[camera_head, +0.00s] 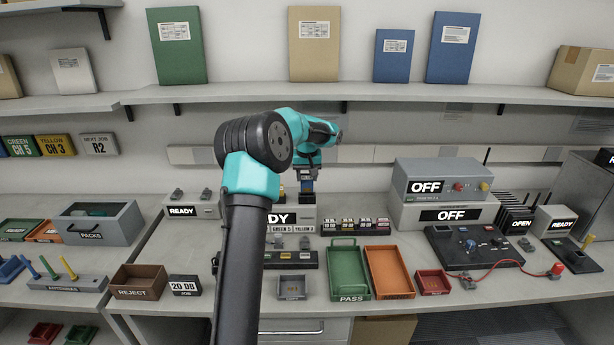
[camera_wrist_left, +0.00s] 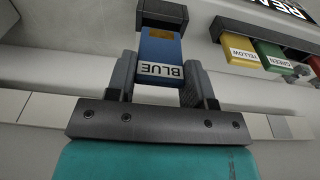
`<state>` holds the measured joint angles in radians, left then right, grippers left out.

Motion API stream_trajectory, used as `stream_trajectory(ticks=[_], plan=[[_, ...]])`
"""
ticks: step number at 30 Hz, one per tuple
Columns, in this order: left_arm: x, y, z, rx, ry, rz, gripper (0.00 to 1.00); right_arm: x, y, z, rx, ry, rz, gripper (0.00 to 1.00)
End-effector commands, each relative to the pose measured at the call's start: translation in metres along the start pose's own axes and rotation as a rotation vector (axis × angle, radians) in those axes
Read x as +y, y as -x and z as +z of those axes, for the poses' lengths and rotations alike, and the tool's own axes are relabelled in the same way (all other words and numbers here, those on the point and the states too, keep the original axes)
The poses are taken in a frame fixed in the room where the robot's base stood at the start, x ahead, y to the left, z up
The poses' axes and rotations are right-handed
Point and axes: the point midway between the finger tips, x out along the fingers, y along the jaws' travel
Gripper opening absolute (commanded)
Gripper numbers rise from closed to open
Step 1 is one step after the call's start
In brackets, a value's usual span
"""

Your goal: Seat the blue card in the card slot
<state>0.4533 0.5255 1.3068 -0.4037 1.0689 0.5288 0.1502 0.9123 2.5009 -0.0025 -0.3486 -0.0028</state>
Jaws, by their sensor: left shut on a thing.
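My left gripper (camera_head: 306,178) is shut on the blue card (camera_wrist_left: 160,58), with one finger on each side of it. In the head view the gripper is above a box marked READY (camera_head: 306,215), partly hidden by my arm. My right gripper is not in view.
A yellow card (camera_wrist_left: 238,49) and a green card (camera_wrist_left: 274,56) sit in a rack to the right in the wrist view. A green tray (camera_head: 347,270), an orange tray (camera_head: 389,271) and a reject bin (camera_head: 138,281) stand on the bench. A shelf (camera_head: 400,95) runs above.

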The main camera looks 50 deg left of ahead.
Motion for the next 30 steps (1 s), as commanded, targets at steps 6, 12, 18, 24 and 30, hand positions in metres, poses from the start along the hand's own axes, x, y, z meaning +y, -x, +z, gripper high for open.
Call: stream_trajectory(ticks=[6, 12, 18, 24, 30], plan=[[0.000, 0.000, 0.000, 0.000, 0.000, 0.000, 0.22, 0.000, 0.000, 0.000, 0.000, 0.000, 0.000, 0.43], [0.000, -0.004, 0.001, -0.001, 0.000, 0.000, 0.22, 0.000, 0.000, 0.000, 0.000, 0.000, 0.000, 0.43], [0.000, -0.008, 0.001, -0.001, 0.000, -0.001, 0.22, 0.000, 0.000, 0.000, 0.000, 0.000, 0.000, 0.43], [0.000, -0.011, 0.001, 0.000, 0.000, 0.000, 0.22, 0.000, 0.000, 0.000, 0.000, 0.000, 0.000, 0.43], [0.000, -0.015, 0.002, 0.000, 0.000, 0.000, 0.22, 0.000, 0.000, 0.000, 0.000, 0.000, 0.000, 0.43]])
